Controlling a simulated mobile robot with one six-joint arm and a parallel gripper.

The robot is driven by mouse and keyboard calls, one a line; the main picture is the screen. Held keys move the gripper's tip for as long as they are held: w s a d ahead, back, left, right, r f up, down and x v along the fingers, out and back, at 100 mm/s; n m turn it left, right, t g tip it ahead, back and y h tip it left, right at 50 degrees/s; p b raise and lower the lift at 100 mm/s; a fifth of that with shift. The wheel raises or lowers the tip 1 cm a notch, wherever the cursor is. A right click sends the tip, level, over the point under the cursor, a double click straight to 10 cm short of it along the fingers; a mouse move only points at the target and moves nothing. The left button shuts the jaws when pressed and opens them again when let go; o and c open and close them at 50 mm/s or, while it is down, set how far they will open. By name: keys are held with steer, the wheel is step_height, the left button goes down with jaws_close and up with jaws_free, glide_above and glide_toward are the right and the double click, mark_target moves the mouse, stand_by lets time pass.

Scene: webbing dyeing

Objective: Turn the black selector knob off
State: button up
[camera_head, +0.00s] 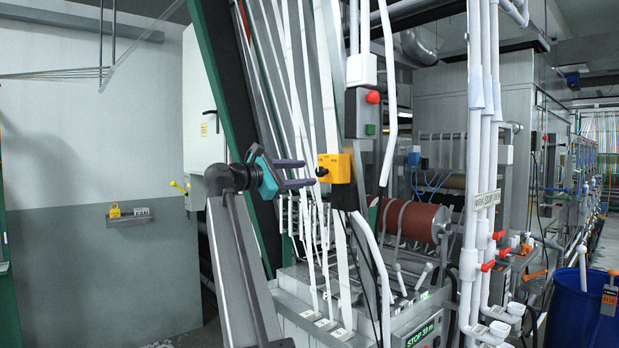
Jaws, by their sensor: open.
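The black selector knob (321,172) sticks out from the left side of a small yellow box (341,167) in the middle of the camera_head view. Its exact angle is too small to tell. My gripper (309,173) comes from the left, teal with two dark purple fingers pointing right at the knob. The fingers are apart, one above the other, with a gap between them and nothing held. Their tips are just left of the knob in the picture. I cannot tell whether they touch it.
White webbing strips (310,90) run down behind my gripper. A grey box with a red button (373,97) hangs above the yellow box. White pipes (480,150) and a red roller (412,220) stand to the right. A blue barrel (575,315) is at lower right.

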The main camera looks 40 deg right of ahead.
steer(key=a+b, duration=0.2)
steer(key=a, duration=0.7)
steer(key=shift+w+a, duration=0.15)
steer(key=shift+w, duration=0.2)
